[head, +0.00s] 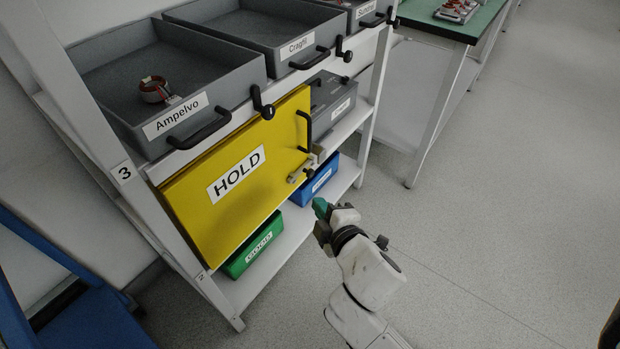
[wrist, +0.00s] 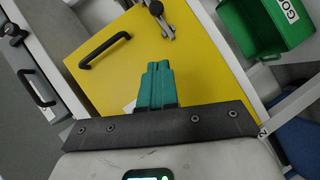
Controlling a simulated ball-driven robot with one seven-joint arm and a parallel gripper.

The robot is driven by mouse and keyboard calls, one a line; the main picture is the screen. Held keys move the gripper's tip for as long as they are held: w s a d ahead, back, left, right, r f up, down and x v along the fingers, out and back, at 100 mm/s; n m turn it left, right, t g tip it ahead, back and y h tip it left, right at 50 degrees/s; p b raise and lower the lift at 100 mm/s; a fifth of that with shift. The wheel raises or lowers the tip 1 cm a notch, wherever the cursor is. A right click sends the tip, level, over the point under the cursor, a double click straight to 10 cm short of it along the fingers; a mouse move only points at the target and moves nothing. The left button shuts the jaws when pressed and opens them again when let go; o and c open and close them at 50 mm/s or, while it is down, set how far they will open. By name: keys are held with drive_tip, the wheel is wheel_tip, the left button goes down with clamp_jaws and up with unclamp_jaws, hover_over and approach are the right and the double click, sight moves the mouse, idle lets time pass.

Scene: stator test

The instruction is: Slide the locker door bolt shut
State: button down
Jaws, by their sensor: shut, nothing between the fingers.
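The yellow locker door (head: 232,200) carries a HOLD label and a black handle (head: 305,131). It fills much of the wrist view (wrist: 205,62), where its black handle (wrist: 104,50) also shows. A metal bolt (head: 300,172) sits low on the door near its right edge. It also shows in the wrist view (wrist: 158,12), cut by the top edge. My gripper (head: 321,206) is below and right of the bolt, apart from it. In the wrist view its green fingers (wrist: 157,70) are together and empty. I cannot tell the bolt's exact position.
Grey drawers, one labelled Ampelvo (head: 190,122), stand above the door. A green bin (head: 252,247) and a blue bin (head: 322,178) sit on the shelf below. A green-topped table (head: 470,28) stands at the back right. The floor on the right is clear.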

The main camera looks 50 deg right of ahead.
drive_tip(key=shift+w, duration=0.1)
drive_tip(key=b, duration=0.2)
approach(310, 164)
drive_tip(key=w+a, duration=0.2)
drive_tip(key=w, duration=0.1)
drive_tip(key=shift+w+d+f, duration=0.2)
drive_tip(key=shift+d+f, duration=0.1)
drive_tip(key=shift+f, duration=0.2)
drive_tip(key=shift+d, duration=0.1)
drive_tip(key=d+p, duration=0.3)
drive_tip(key=shift+r, duration=0.15)
drive_tip(key=shift+d+f, duration=0.1)
drive_tip(key=shift+f, duration=0.1)
